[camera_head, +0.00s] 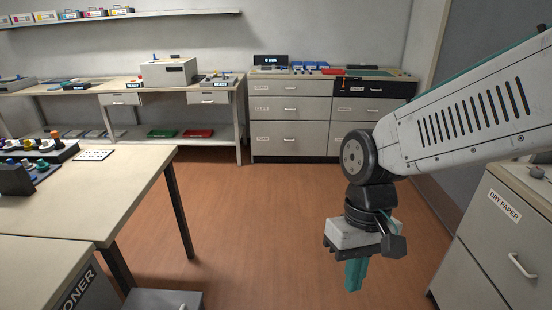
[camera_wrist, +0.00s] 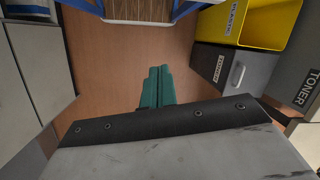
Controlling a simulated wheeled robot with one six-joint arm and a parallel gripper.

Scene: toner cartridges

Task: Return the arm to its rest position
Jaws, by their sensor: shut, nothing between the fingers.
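My gripper (camera_head: 355,274) hangs from my arm at the right of the head view, pointing down over the open floor. Its teal fingers are shut together with nothing between them. The wrist view also shows the closed teal fingers (camera_wrist: 158,86) at the middle, above the bare brown floor (camera_wrist: 125,60). The arm reaches in from the right edge of the head view. No toner cartridge is in or touching the gripper.
A table (camera_head: 130,185) stands at the left, and a cabinet labelled DRY PAPER (camera_head: 490,225) at the right. Drawers (camera_head: 290,110) and a bench (camera_head: 120,90) line the back wall. In the wrist view, a yellow bin (camera_wrist: 262,25) and a grey toner bin (camera_wrist: 232,70) stand at the right.

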